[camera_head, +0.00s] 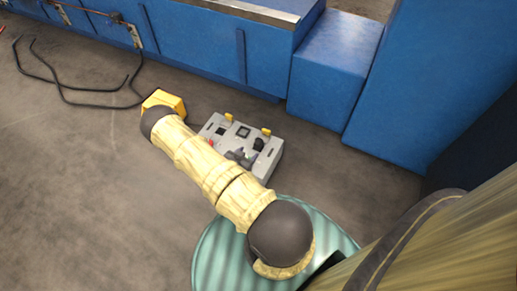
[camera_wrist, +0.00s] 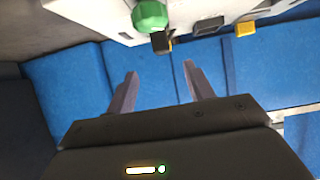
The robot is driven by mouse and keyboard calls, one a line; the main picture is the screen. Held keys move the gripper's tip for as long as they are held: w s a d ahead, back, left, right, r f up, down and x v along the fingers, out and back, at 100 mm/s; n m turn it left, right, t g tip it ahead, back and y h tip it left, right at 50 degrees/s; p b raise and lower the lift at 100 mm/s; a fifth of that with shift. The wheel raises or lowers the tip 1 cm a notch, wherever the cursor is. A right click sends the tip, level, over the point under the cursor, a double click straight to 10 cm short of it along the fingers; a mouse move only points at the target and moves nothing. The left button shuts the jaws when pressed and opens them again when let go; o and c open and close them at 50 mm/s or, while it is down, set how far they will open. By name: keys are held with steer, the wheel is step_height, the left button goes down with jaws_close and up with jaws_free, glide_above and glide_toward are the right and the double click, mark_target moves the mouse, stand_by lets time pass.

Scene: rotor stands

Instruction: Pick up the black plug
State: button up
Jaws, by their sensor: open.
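A grey box-like panel (camera_head: 272,158) stands on the floor in front of the blue bench, partly hidden behind my arm. A black block that looks like the plug (camera_head: 258,144) sits on its top near the right side. In the wrist view, the panel's pale edge (camera_wrist: 90,12) runs along the top. A small black block (camera_wrist: 160,42) beside a green knob (camera_wrist: 149,15) shows there; I cannot tell whether it is the same plug. My gripper (camera_wrist: 160,74) is open, with nothing between its fingers, and apart from the black block. In the head view I cannot make out the gripper clearly.
Yellow tabs (camera_head: 267,131) and a dark square socket (camera_head: 243,131) are on the panel. A long blue bench (camera_head: 200,40) and blue blocks (camera_head: 337,65) stand behind it. Black cables (camera_head: 95,105) lie on the floor at the left. The floor at lower left is clear.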

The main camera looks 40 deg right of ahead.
mark_target(256, 144)
steer(key=b+x, duration=0.2)
steer(key=x, duration=0.4)
steer(key=shift+f+b, duration=0.1)
steer(key=shift+b, duration=0.2)
steer(key=shift+w+d, duration=0.1)
steer(key=shift+d, duration=0.15)
steer(key=b+x, duration=0.3)
steer(key=x, duration=0.1)
steer(key=shift+w+d+b, duration=0.1)
steer(key=shift+d+b, duration=0.05)
steer(key=shift+b, duration=0.15)
steer(key=shift+w+d+f, duration=0.15)
steer(key=shift+w+d, duration=0.1)
steer(key=shift+d, duration=0.15)
